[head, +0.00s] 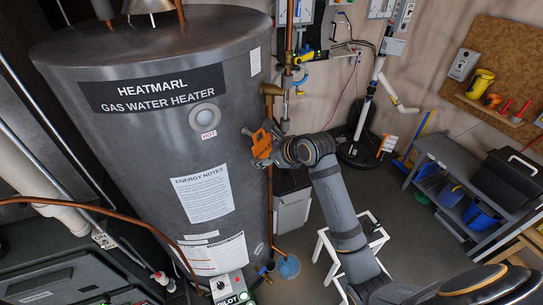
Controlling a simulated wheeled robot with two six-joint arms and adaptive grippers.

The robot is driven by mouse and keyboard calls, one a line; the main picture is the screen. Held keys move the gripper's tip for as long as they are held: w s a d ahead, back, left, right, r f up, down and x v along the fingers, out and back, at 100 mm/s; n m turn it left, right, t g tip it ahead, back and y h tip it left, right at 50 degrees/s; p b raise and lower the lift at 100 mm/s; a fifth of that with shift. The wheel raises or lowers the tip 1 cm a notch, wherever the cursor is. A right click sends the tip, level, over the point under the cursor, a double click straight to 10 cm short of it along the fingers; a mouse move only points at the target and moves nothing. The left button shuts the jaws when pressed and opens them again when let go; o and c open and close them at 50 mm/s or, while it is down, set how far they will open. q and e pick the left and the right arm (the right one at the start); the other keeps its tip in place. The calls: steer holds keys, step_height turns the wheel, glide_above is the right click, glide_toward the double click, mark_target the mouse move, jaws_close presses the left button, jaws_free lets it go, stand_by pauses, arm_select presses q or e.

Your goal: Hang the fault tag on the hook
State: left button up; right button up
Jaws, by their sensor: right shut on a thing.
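My right gripper (259,146) is in front of the right side of the grey water heater (130,140), close to its wall and right of the round HOT dial. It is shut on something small. An orange part shows at the gripper, and I cannot clearly tell the fault tag's outline from the gripper's own parts. I cannot make out the hook in this view. My left gripper is not in view.
Copper and brass pipes (270,200) run down beside the heater, near my right gripper. A white step stool (375,238) stands below my right arm. A grey workbench (450,165) with a black toolbox (508,180) is at the right. The floor between is partly clear.

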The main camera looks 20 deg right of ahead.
mark_target(263, 152)
steer(key=shift+w+a+f, duration=0.15)
steer(key=shift+w+a, duration=0.3)
steer(key=shift+w, duration=0.3)
steer(key=shift+w+a+f, duration=0.25)
steer(key=shift+w+f, duration=0.2)
steer(key=o, duration=1.1)
